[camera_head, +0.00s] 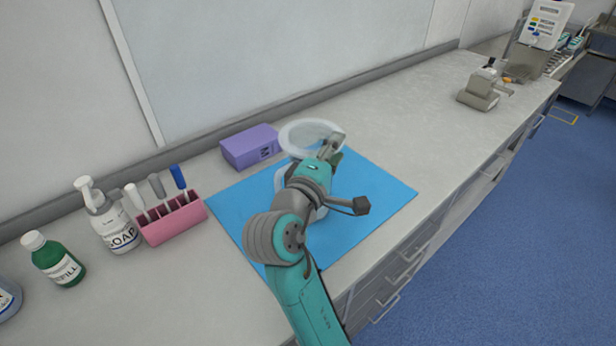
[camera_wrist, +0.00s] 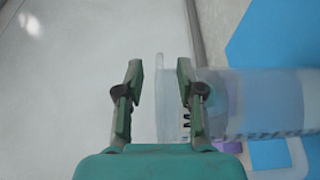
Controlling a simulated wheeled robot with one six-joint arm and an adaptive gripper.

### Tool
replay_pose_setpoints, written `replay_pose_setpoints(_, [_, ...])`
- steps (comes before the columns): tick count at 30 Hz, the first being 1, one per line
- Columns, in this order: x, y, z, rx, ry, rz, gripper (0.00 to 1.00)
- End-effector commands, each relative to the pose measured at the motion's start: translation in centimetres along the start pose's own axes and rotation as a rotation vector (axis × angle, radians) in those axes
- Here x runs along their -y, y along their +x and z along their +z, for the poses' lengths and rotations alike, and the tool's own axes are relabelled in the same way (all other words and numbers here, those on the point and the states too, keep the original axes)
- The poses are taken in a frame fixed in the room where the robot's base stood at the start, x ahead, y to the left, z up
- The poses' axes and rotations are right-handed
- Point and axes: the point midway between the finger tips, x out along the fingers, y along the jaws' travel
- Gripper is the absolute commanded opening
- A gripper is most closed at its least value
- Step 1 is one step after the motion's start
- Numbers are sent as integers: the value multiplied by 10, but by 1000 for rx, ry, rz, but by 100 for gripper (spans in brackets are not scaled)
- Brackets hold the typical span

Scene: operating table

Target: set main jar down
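The main jar is clear and pale, with a wide round rim (camera_head: 300,128) above the blue mat (camera_head: 385,195). My arm hides much of its body in the head view. In the wrist view the jar's translucent body (camera_wrist: 265,100) extends sideways to the right, with its rim towards the left. My gripper (camera_head: 334,146) is at the right side of the rim in the head view. In the wrist view its fingers (camera_wrist: 158,80) are apart, with the rim's edge between them or close behind. Whether the jar's base touches the mat is hidden.
A purple box (camera_head: 249,147) stands behind the mat. Left are a pink rack (camera_head: 172,224) with several tools, a soap bottle (camera_head: 110,222) and a green bottle (camera_head: 55,260). A beige device (camera_head: 479,95) stands far right; the counter between is clear.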

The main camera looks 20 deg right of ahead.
Motion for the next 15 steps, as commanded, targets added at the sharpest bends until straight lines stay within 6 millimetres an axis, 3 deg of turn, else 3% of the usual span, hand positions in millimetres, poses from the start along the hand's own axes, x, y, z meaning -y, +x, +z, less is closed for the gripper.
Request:
replay_pose_setpoints(5, [0,0,0,-1,0,0,38])
replay_pose_setpoints(6, [0,0,0,-1,0,0,35])
replay_pose_setpoints(10, [0,0,0,-1,0,0,2])
replay_pose_setpoints(15, [0,0,0,-1,0,0,0])
